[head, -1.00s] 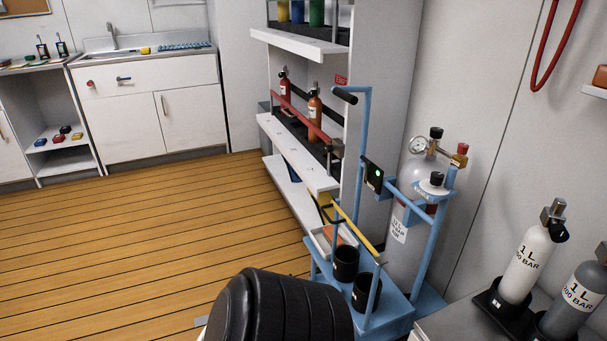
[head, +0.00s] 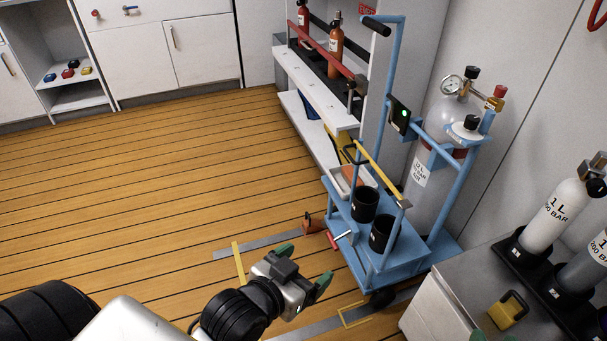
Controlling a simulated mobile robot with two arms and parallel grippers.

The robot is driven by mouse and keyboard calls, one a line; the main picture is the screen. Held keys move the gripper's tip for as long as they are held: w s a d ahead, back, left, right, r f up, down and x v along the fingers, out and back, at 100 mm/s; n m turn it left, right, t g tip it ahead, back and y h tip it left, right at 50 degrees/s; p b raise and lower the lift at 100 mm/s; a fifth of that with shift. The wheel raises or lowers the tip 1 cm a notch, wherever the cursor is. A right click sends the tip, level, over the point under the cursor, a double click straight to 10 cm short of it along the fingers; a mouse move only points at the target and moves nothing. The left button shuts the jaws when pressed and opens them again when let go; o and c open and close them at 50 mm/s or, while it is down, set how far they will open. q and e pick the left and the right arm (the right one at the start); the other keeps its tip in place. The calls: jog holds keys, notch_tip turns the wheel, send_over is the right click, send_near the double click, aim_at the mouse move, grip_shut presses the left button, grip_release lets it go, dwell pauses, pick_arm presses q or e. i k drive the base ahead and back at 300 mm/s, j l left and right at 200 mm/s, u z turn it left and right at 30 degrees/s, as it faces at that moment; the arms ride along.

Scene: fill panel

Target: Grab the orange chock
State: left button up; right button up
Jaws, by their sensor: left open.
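An orange-brown chock (head: 312,225) with a small upright part lies on the wooden floor, by the near left corner of the blue cart (head: 400,262). My left gripper (head: 304,266) reaches in from the bottom of the head view. Its two green-tipped fingers are spread apart with nothing between them. In the picture it is below the chock and apart from it. A flat orange piece (head: 354,176) also shows in the white tray on the cart.
The cart carries two black cups (head: 364,204) and a large grey cylinder (head: 433,150). A red-ended bar (head: 338,238) juts from its left side. A cabinet (head: 440,303) with small bottles stands at the lower right. The floor to the left is open.

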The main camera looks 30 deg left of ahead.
aim_at(310, 225)
jog(key=u, duration=0.8)
jog(key=i+j+z, duration=0.3)
jog(key=j, duration=0.25)
jog(key=i+j+z, duration=0.35)
jog(key=j, duration=0.35)
